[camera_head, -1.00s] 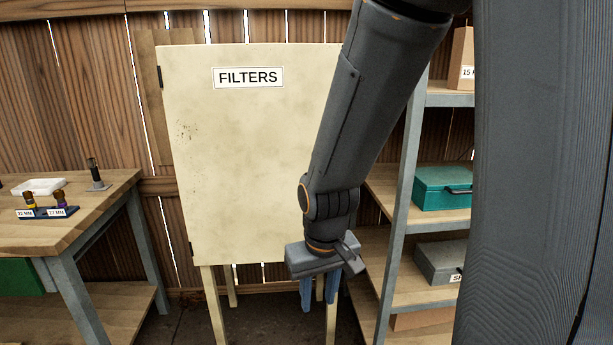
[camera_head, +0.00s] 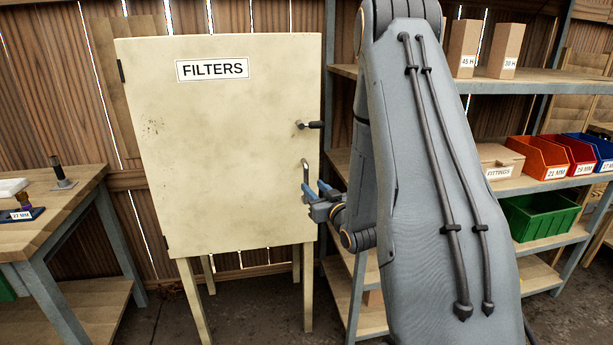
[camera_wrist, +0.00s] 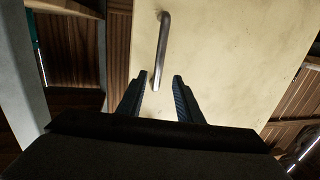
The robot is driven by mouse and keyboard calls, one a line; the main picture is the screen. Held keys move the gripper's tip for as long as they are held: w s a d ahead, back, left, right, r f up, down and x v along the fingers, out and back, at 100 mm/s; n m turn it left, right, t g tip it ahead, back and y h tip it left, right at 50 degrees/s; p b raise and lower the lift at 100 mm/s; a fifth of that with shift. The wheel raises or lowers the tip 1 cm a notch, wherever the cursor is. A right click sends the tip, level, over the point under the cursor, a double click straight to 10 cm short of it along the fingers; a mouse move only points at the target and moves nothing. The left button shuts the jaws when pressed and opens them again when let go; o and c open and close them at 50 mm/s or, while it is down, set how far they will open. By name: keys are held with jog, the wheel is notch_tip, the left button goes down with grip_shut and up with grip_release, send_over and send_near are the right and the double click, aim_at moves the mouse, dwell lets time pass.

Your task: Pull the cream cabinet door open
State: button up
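The cream cabinet door (camera_head: 230,160) has a FILTERS label and stands closed on its legs. Hinges show on its left edge. A metal bar handle (camera_head: 306,176) is on its right side, below a dark latch lever (camera_head: 310,125). My gripper (camera_head: 318,190) is at the handle's lower end, at the door's right edge. In the wrist view, the door (camera_wrist: 225,60) fills the upper right, and the handle (camera_wrist: 161,50) rises ahead of the gap between my open fingers (camera_wrist: 158,88). The fingers are apart, with nothing visibly clamped between them; contact with the handle cannot be told.
A shelf unit (camera_head: 560,80) with bins and boxes stands right of the cabinet, behind my arm. A wooden workbench (camera_head: 55,215) stands at left.

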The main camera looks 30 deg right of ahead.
aim_at(307, 178)
jog(key=w, duration=0.2)
jog(key=w+p, duration=0.1)
jog(key=w, duration=0.2)
jog(key=w+d, duration=0.1)
jog(key=w, duration=0.1)
jog(key=shift+w+r+p, duration=0.2)
jog(key=shift+w+p, duration=0.1)
jog(key=shift+w, duration=0.05)
grip_shut()
